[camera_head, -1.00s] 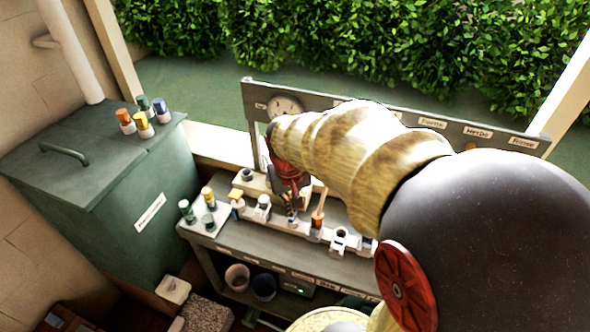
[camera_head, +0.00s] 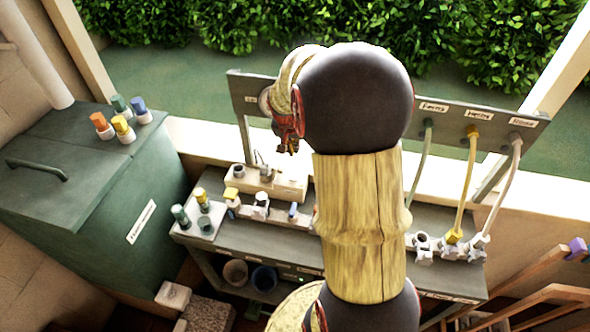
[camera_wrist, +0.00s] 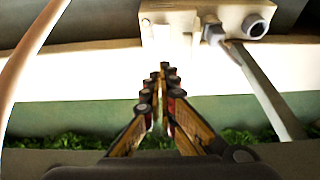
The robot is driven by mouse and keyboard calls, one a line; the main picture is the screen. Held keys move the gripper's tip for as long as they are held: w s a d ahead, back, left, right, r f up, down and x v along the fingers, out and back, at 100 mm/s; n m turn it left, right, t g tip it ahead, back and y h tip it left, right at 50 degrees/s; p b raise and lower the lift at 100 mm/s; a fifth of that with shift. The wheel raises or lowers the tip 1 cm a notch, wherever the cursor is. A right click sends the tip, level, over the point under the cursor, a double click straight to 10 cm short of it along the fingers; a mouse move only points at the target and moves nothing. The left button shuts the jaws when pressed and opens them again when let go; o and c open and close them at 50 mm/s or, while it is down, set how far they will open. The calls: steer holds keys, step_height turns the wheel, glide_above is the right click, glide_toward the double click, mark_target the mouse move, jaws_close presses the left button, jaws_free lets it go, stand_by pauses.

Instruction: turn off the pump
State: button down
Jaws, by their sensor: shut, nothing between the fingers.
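My gripper (camera_head: 288,146) is shut and empty, raised above the left part of the grey bench in front of the back board. In the wrist view its fingers (camera_wrist: 160,75) meet with nothing between them. A cream block (camera_head: 283,186) with a dark round fitting lies below my gripper on the bench. A pale block (camera_wrist: 170,15) with a grey nut and a dark round port shows in the wrist view, apart from the fingertips. I cannot tell which item is the pump. A small green light (camera_head: 301,278) shows under the bench top. My arm hides the bench middle.
Green, yellow and pale hoses (camera_head: 467,185) run from the labelled back board (camera_head: 443,123) to fittings at the right. Several capped bottles (camera_head: 122,129) stand on the green chest (camera_head: 90,190). Two pots (camera_head: 236,272) sit on the lower shelf. Wooden rails (camera_head: 540,295) stand at lower right.

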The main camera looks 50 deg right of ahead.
steer(key=b, duration=0.2)
glide_above(296, 174)
step_height(296, 174, down, 10)
steer(key=shift+s+a+f, duration=0.15)
steer(key=shift+a+f, duration=0.15)
steer(key=shift+f, duration=0.2)
steer(key=shift+s+a+f, duration=0.15)
steer(key=shift+a+f, duration=0.1)
steer(key=shift+f, duration=0.2)
steer(key=shift+s+a+f, duration=0.15)
steer(key=shift+a+f, duration=0.1)
steer(key=shift+f, duration=0.35)
steer(key=shift+b, duration=0.3)
